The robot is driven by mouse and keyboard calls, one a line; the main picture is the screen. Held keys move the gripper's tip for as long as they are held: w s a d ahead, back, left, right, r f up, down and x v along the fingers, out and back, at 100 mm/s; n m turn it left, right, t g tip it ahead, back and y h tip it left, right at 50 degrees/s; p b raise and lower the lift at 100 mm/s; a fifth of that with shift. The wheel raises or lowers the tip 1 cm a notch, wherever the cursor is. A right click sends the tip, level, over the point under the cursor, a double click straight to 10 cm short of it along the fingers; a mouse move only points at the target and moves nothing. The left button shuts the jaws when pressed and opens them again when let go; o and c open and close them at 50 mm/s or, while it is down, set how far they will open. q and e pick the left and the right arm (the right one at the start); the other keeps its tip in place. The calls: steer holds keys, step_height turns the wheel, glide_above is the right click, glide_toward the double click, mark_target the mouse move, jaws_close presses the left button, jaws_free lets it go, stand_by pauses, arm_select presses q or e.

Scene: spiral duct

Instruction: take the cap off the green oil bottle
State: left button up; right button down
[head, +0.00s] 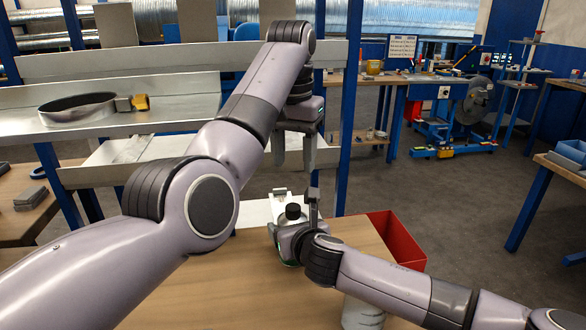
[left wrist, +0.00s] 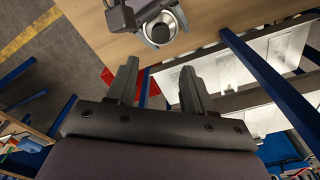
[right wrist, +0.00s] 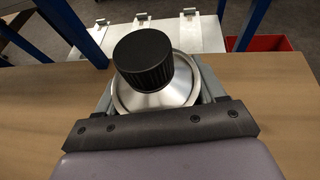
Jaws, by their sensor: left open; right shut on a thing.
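The bottle shows a silver sloped shoulder (right wrist: 157,92) with a ribbed black cap (right wrist: 143,60) seated on top, in the right wrist view. In the head view the cap (head: 293,212) stands upright, with a small bit of green low on the bottle. My right gripper (head: 294,232) is shut around the bottle below the cap at the table's far edge. My left gripper (head: 294,160) is open and empty, above and beyond the bottle, apart from it. In the left wrist view the cap (left wrist: 160,33) lies beyond the open left fingers (left wrist: 158,76).
The wooden table (head: 200,285) is mostly bare. A red bin (head: 396,238) stands beyond it to the right, and pale metal plates (head: 256,213) lie behind the bottle. A blue-posted shelf (head: 190,115) is close behind my left arm.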

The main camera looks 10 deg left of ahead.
mark_target(293, 206)
arm_select(q)
steer(key=m, duration=0.8)
steer(key=f+m, duration=0.1)
steer(key=m, duration=1.5)
steer(key=shift+s+f+g, duration=0.2)
steer(key=shift+s+g, duration=0.1)
steer(key=shift+f+m, duration=0.3)
steer(key=shift+f, duration=0.05)
step_height(293, 206, down, 8)
steer(key=shift+r, duration=0.25)
